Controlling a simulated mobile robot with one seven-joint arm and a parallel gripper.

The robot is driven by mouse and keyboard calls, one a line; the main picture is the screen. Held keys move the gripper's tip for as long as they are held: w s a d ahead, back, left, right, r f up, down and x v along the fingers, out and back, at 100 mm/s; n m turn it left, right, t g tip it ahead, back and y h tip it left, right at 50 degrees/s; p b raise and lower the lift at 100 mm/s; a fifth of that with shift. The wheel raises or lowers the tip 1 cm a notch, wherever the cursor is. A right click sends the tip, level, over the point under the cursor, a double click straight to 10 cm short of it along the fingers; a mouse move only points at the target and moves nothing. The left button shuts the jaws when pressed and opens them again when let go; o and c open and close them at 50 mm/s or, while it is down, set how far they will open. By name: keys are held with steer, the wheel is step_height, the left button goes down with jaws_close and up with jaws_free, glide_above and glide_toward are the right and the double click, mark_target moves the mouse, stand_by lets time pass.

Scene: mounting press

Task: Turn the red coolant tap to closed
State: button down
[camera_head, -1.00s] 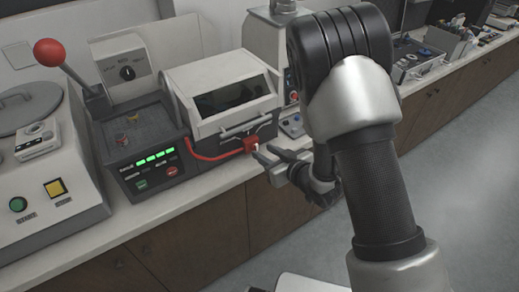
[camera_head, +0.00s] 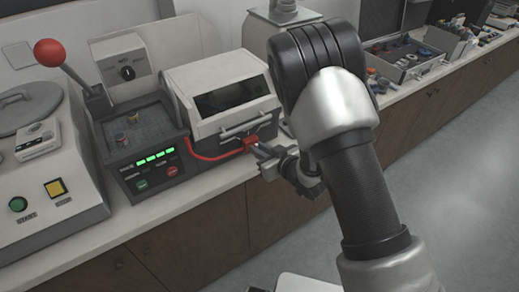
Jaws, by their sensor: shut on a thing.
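The red coolant tap (camera_head: 250,142) sits at the front right of the white press with a dark window (camera_head: 222,97), at the end of a red hose (camera_head: 207,157). My gripper (camera_head: 259,150) reaches in from the right and is shut at the tap, with its fingertips against it. The fingers partly cover the tap, so the angle of its handle cannot be made out.
A control panel (camera_head: 157,172) with green lights and a red-knobbed lever (camera_head: 48,53) stand to the left. A metal case (camera_head: 405,60) with small items lies on the bench at the back right. The floor in front is clear.

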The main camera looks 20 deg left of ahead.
steer(key=shift+f+b, duration=0.1)
steer(key=shift+b, duration=0.25)
steer(key=b, duration=0.1)
steer(key=n+b, duration=0.1)
steer(key=shift+s+a+f+t+h+b, duration=0.2)
steer(key=shift+t+h+b, duration=0.1)
steer(key=shift+t+b, duration=0.1)
steer(key=n+b, duration=0.1)
steer(key=b, duration=0.1)
steer(key=n+t+b, duration=0.1)
steer(key=b, duration=0.2)
steer(key=shift+s+a+f+h, duration=0.2)
steer(key=shift+h, duration=0.2)
steer(key=n+t+b, duration=0.1)
steer(key=n+b, duration=0.1)
steer(key=b, duration=0.2)
steer(key=shift+s+a, duration=0.1)
steer(key=shift+s, duration=0.05)
steer(key=shift+r+n+t+h+b, duration=0.1)
steer(key=shift+n+t+h+b, duration=0.2)
steer(key=shift+n+b, duration=0.3)
steer(key=c, duration=1.7)
jaws_free()
